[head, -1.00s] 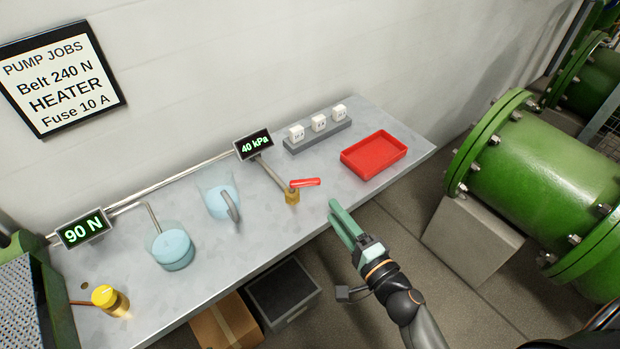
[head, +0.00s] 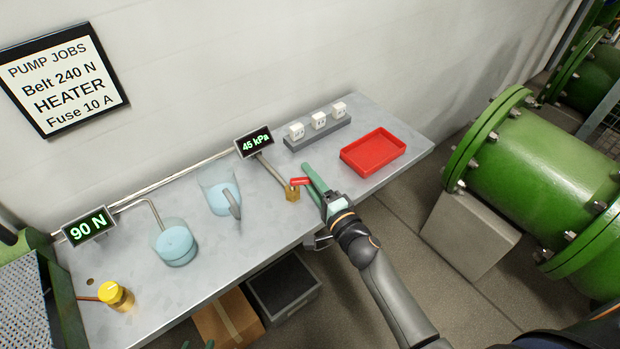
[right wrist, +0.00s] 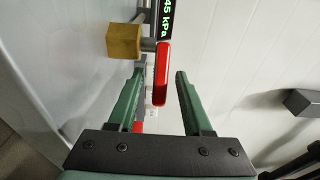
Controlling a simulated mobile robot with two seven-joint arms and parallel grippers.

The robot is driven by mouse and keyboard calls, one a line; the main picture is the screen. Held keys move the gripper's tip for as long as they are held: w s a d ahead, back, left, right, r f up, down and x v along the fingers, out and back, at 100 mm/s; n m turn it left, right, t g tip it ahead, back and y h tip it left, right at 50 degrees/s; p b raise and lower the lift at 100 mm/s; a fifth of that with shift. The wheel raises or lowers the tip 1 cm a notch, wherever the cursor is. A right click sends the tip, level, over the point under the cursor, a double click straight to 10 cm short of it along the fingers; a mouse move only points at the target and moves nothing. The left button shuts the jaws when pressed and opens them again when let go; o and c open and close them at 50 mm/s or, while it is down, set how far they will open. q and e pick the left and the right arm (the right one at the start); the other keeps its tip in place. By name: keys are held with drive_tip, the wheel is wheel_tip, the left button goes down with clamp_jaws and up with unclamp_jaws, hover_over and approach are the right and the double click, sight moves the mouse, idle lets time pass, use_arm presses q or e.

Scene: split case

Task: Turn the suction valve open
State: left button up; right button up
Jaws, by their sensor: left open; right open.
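The suction valve has a brass body (head: 292,195) and a red lever handle (head: 300,181) that points right along the bench in the head view. My right gripper (head: 308,176) is open at the handle's right end. In the right wrist view the red handle (right wrist: 162,75) stands between the two open green fingers (right wrist: 160,82), nearer the left one, with a visible gap to the right one. The brass block (right wrist: 123,41) is left of the fingers. The gauge (head: 254,142) reads 45 kPa. Only the tips of my left gripper (head: 198,345) show at the bottom edge, open.
A red tray (head: 373,152) lies right of the valve, with a grey rack (head: 317,136) of white blocks behind. A green pipe (head: 545,175) is at right.

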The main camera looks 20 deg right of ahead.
clamp_jaws()
idle(0.4)
